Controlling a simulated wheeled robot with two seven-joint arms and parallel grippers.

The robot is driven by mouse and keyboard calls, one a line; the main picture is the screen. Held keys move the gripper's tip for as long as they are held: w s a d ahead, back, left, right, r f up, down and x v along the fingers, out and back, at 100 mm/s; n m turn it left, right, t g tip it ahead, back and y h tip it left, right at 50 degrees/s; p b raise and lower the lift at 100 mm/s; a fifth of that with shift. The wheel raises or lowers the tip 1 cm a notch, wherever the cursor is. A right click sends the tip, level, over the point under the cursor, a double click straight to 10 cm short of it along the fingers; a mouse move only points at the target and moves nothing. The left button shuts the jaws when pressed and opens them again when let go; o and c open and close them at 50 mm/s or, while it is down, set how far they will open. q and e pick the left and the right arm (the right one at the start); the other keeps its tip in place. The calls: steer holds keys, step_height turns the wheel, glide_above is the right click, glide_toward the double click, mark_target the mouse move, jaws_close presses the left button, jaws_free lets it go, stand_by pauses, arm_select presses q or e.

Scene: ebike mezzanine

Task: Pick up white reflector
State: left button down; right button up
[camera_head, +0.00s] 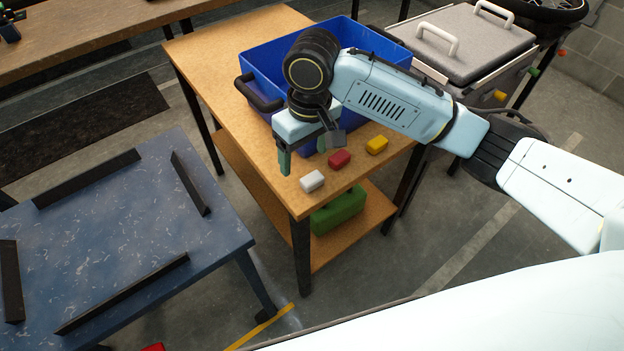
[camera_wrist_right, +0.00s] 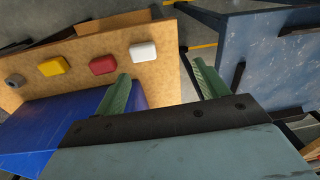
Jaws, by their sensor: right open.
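The white reflector (camera_head: 312,181) is a small rounded block lying on the wooden table near its front corner. It also shows in the right wrist view (camera_wrist_right: 143,51), beyond the fingertips. My right gripper (camera_head: 308,157) is open and empty, with its green fingers pointing down above the table. In the head view it is just behind and above the white reflector, apart from it. In the right wrist view the two fingers (camera_wrist_right: 160,72) are spread wide with nothing between them. My left gripper does not show.
A red block (camera_head: 339,159) and a yellow block (camera_head: 377,145) lie in a row with the white one. A blue bin (camera_head: 376,62) stands behind, close to my right gripper. A blue table (camera_head: 130,225) with black bars is at left. A green case (camera_head: 340,211) sits on the lower shelf.

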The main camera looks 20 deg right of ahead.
step_height(320, 180, up, 3)
steer(key=w+d, duration=0.2)
steer(key=b, duration=0.2)
glide_above(312, 178)
steer(key=shift+m+h, duration=0.4)
steer(key=f, duration=0.7)
steer(key=shift+d+f, duration=0.15)
steer(key=shift+d, duration=0.05)
steer(key=shift+f, duration=0.5)
step_height(312, 178, down, 4)
steer(key=shift+a+f+b, duration=0.15)
steer(key=shift+f+b, duration=0.1)
steer(key=shift+b, duration=0.3)
steer(key=shift+f, duration=0.35)
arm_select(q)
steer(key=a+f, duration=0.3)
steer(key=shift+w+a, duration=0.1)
arm_select(e)
steer(key=shift+r, duration=0.1)
steer(key=c, duration=1.1)
